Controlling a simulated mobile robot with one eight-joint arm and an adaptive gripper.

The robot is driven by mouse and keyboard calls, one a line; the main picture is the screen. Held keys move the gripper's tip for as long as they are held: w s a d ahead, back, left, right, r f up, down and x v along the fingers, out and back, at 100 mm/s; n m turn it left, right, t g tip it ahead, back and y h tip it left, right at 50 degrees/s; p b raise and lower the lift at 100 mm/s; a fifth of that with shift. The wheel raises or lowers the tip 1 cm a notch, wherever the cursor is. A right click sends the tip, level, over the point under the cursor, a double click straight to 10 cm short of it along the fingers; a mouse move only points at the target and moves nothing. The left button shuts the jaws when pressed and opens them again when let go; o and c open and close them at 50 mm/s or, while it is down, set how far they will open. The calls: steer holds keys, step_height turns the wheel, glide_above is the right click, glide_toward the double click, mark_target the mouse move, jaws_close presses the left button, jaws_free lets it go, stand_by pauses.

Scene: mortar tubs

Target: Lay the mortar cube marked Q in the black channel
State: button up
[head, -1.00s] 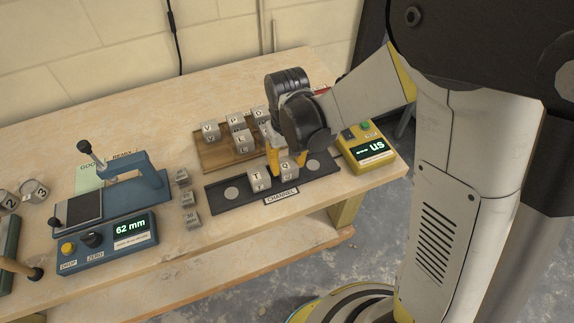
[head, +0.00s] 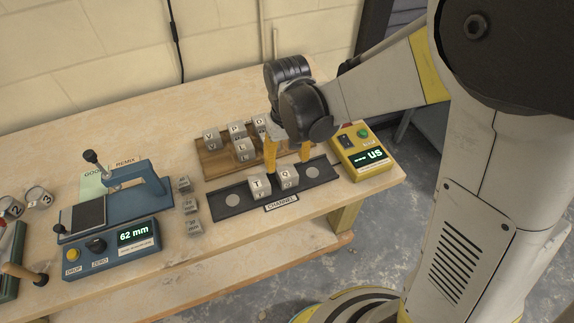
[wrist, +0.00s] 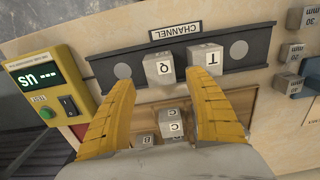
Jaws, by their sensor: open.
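The mortar cube marked Q (head: 286,177) sits in the black channel (head: 319,179), right beside the cube marked T (head: 259,187). In the wrist view the Q cube (wrist: 163,68) lies beyond my fingertips, with the T cube (wrist: 206,58) to its right. My gripper (head: 288,160) is open, its yellow fingers spread just behind and above the Q cube. In the wrist view nothing is between the fingertips (wrist: 158,92), and the Q cube stands clear of them.
A wooden board (head: 213,160) behind the channel holds several lettered cubes. A yellow unit reading "US" (head: 364,158) stands right of the channel. Small grey blocks (head: 190,205) and a blue gauge showing 62 mm (head: 120,245) stand left.

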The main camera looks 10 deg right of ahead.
mark_target(287, 172)
step_height(287, 172, up, 7)
steer(key=p, duration=0.2)
steer(key=s+d+r+m+t, duration=0.1)
steer(key=s+d+r+t, duration=0.2)
steer(key=s+d+r, duration=0.2)
steer(key=s+d+r+m+t, duration=0.2)
steer(key=s+d+r+t, duration=0.2)
steer(key=d, duration=0.4)
steer(key=shift+s+d+r, duration=0.25)
steer(key=shift+s+r, duration=0.1)
steer(key=shift+s, duration=0.55)
